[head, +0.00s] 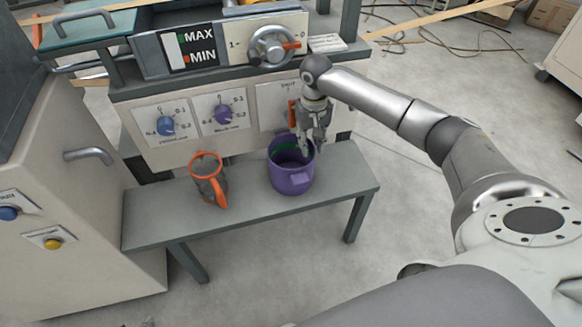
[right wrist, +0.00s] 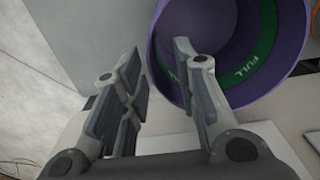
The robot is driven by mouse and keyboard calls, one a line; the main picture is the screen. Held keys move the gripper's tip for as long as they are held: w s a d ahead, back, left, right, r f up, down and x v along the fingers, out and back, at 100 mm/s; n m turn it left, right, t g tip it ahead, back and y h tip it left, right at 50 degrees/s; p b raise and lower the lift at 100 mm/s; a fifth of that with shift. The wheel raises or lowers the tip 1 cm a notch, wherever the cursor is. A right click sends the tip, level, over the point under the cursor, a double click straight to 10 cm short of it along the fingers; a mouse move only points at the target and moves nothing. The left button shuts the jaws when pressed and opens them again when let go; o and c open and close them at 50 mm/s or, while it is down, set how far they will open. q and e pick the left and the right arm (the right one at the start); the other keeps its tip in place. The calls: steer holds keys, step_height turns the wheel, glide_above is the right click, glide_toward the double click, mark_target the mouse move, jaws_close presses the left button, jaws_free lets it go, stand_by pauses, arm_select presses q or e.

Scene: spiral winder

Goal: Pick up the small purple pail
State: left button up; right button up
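The small purple pail (head: 292,181) stands upright on a grey bench, with a green band inside. In the right wrist view the pail (right wrist: 213,28) fills the upper right, and the word FULL shows on its green band. My right gripper (head: 312,148) points down at the pail's right rim. In the right wrist view its two fingers (right wrist: 160,55) are apart. One finger overlaps the pail's opening and the other is outside it, with the near rim between them. I cannot tell whether either finger touches the pail. My left gripper is not in view.
A grey jug with orange rim and handle (head: 209,181) stands left of the pail on the bench (head: 343,184). A machine panel with knobs (head: 185,118) rises close behind. A cabinet (head: 90,215) stands at the left. The bench's right end is bare.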

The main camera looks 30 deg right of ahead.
mark_target(311, 157)
steer(key=shift+f, duration=0.25)
steer(key=f, duration=0.1)
steer(key=f+b, duration=0.1)
steer(key=f, duration=0.1)
steer(key=f+b, duration=0.1)
steer(key=shift+s+f, duration=0.2)
steer(key=shift+s, duration=0.15)
steer(key=shift+f, duration=0.25)
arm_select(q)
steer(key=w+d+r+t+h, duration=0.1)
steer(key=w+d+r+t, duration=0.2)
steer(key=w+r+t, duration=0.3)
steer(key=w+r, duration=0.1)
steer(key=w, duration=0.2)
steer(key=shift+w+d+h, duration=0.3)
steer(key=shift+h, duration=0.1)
arm_select(e)
jaws_close()
